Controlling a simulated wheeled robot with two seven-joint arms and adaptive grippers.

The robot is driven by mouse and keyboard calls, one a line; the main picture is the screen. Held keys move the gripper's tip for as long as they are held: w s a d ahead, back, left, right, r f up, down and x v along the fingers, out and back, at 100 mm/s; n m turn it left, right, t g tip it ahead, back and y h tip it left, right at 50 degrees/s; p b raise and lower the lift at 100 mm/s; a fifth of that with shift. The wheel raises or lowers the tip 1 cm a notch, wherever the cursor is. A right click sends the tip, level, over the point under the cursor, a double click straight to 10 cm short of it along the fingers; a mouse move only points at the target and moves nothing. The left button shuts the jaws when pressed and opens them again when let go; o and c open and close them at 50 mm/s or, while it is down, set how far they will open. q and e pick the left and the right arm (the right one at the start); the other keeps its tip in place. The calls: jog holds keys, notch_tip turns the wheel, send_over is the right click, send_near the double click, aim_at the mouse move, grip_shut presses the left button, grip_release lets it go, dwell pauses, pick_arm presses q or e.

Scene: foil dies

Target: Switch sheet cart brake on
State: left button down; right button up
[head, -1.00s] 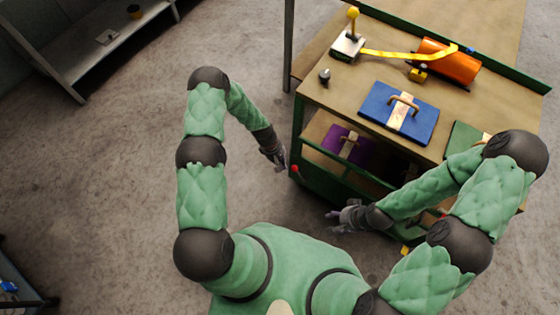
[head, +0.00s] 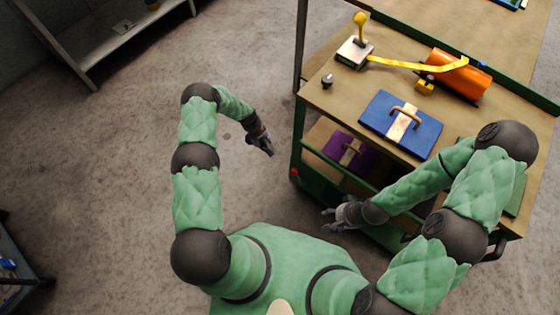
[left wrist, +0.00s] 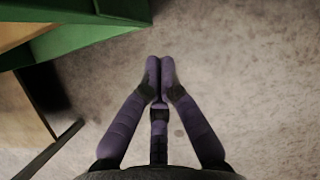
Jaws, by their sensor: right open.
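The cart (head: 312,97) has a green frame and a wooden top, and stands right of centre in the head view. A small red knob (head: 294,172) shows low on its near left corner; I cannot tell whether it is the brake or how it is set. My left gripper (head: 268,150) hangs left of the cart, apart from it. In the left wrist view its fingertips (left wrist: 159,62) meet with nothing visible between them, and the cart's green edge (left wrist: 85,40) is at the upper left. My right gripper (head: 328,215) is open and empty in front of the cart.
On the cart top are a blue case (head: 420,132), an orange cylinder (head: 465,79) with a yellow strap, and a box with a yellow-knobbed lever (head: 360,20). A purple case (head: 345,150) lies on the lower shelf. The floor (head: 110,150) left of the cart is clear.

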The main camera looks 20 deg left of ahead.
pick_arm(q)
jog(key=s+d+f+b, duration=0.1)
jog(key=d+f+b, duration=0.3)
jog(key=d+f, duration=0.4)
jog(key=shift+s, duration=0.3)
